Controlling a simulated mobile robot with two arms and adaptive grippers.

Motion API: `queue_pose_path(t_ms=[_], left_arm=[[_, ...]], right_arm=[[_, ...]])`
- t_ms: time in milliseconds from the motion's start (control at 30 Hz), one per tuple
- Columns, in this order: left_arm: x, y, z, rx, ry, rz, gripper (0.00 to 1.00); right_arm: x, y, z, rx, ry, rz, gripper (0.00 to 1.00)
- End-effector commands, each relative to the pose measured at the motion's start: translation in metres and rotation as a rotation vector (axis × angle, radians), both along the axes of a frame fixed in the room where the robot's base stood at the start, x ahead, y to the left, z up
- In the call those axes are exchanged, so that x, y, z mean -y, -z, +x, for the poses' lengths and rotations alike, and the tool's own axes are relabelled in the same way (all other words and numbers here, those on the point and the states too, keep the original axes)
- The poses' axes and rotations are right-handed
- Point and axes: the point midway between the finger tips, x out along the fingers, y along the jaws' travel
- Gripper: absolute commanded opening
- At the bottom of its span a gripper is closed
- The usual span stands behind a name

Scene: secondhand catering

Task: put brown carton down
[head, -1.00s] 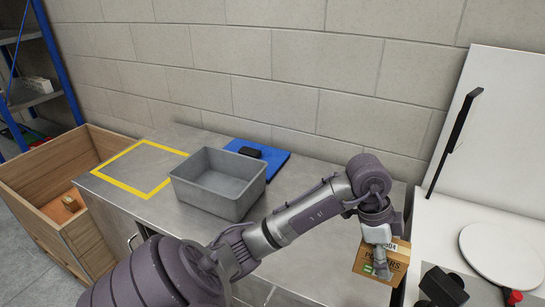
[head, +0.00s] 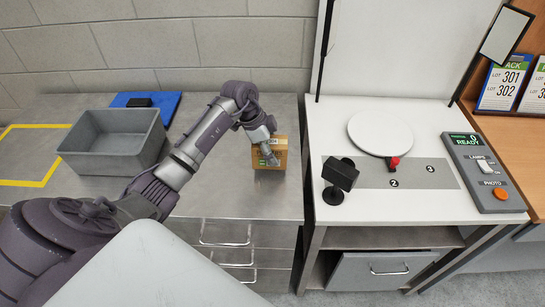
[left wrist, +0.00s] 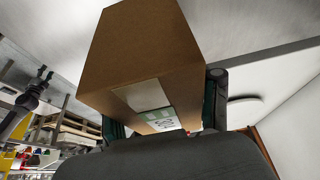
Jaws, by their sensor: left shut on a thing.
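The brown carton (head: 282,154) is at the right end of the steel counter (head: 225,205), near the gap before the white bench. My left gripper (head: 267,153) is shut on it from above and in front. In the left wrist view the carton (left wrist: 145,55) fills the space between the two fingers (left wrist: 163,115), with a white and green label on its near face. I cannot tell whether its underside touches the counter. My right gripper is not in view.
A grey bin (head: 115,140) and a blue mat (head: 172,104) with a black object (head: 138,102) are left on the counter. The white bench (head: 325,130) holds a round white plate (head: 380,132), a black device (head: 340,175) and a control panel (head: 485,170). Counter left of the carton is bare.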

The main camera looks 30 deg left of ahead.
Motion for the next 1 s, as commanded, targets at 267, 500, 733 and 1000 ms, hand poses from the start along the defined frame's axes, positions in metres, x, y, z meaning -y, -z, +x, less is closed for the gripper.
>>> queue_pose_path(t_ms=[267,500,733,1000], left_arm=[[0.001,0.033,-0.001,-0.002,-0.001,-0.003,0.12],[0.001,0.036,-0.002,-0.005,0.001,0.000,0.74],[0.001,0.035,-0.001,-0.004,0.000,0.000,0.94],[0.000,0.032,-0.002,-0.001,0.000,0.000,0.94]], right_arm=[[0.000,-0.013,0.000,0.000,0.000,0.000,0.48],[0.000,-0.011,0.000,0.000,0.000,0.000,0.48],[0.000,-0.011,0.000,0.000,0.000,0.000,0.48],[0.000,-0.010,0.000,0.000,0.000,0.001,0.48]])
